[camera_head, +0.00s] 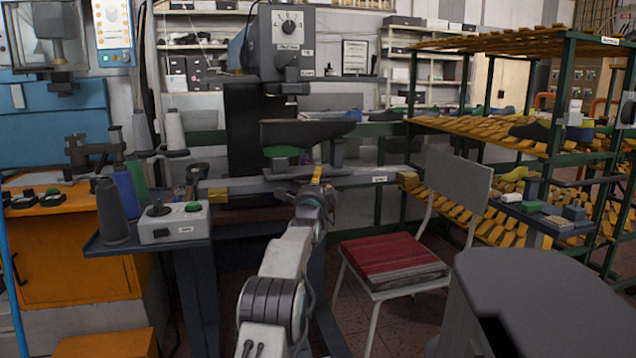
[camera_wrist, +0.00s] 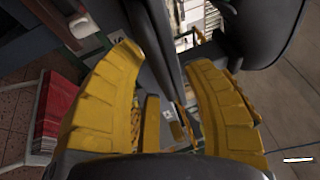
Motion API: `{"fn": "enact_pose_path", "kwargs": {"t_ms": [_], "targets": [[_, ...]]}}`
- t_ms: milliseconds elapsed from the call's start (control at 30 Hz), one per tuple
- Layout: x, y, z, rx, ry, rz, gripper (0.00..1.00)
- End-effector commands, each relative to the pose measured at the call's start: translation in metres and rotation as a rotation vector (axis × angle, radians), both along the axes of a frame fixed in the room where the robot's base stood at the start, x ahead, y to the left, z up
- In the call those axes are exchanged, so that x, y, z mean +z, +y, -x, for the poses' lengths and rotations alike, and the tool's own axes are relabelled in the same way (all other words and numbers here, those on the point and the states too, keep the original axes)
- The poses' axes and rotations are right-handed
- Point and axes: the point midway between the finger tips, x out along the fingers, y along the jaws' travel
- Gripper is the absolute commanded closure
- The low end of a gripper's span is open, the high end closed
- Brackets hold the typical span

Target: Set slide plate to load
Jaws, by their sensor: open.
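The slide plate appears to be the long grey flat bar (camera_head: 355,181) across the front of the press in the head view. It has a small white label near its right end; I cannot read its position from it. My gripper (camera_head: 317,176) is in front of the bar's middle. In the wrist view my gripper (camera_wrist: 165,60) has its yellow fingers wide apart. A dark bar (camera_wrist: 158,35) runs between them, with a small yellow piece (camera_wrist: 151,122) close by. I cannot tell whether anything touches the fingers.
A dark shoe last (camera_head: 305,133) is above the bar under the press head (camera_head: 288,55). A control box (camera_head: 172,222) stands on the left bench. A chair with a red cushion (camera_head: 390,262) and a dark tabletop (camera_head: 550,295) are at right. Racks of yellow lasts stand behind.

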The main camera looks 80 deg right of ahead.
Motion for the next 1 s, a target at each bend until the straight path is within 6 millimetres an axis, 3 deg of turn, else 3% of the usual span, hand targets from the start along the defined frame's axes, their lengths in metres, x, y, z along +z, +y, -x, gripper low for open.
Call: {"fn": "enact_pose_path", "kwargs": {"t_ms": [500,1000], "targets": [[0.0001,-0.0026,0.0000,0.000,0.000,-0.001,0.54],[0.0003,-0.0025,0.0000,0.000,0.000,0.000,0.99]]}}
